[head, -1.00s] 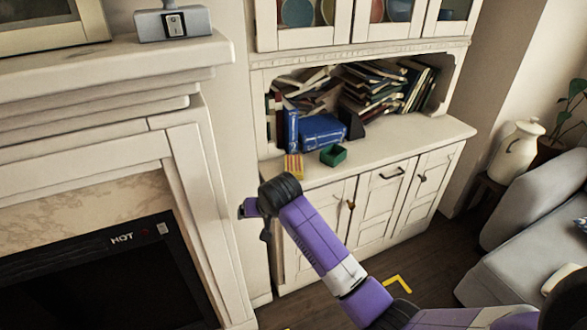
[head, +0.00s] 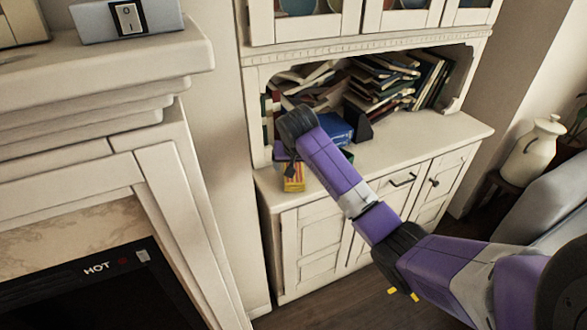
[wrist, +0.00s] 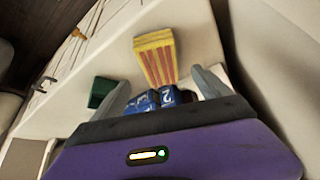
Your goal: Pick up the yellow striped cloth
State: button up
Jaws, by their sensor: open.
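The yellow striped cloth (head: 293,181), with red stripes and a block-like shape, sits on the cabinet counter at its left front edge. In the wrist view the cloth (wrist: 156,57) lies ahead of my gripper (wrist: 163,85), between the lines of the two fingers and beyond their tips.
A green box (wrist: 102,91) stands near the left finger in the wrist view. The counter (head: 430,140) is clear on the right. A mantel (head: 110,80) stands at left.

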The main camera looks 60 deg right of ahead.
jog(key=x, duration=0.6)
jog(key=shift+w+d+f, duration=0.1)
jog(key=shift+d, duration=0.15)
jog(key=shift+w+d+f, duration=0.2)
jog(key=shift+f, duration=0.4)
jog(key=shift+f, duration=0.1)
jog(key=c, duration=1.6)
jog(key=shift+o, duration=0.2)
notch_tip(320, 180, up, 20)
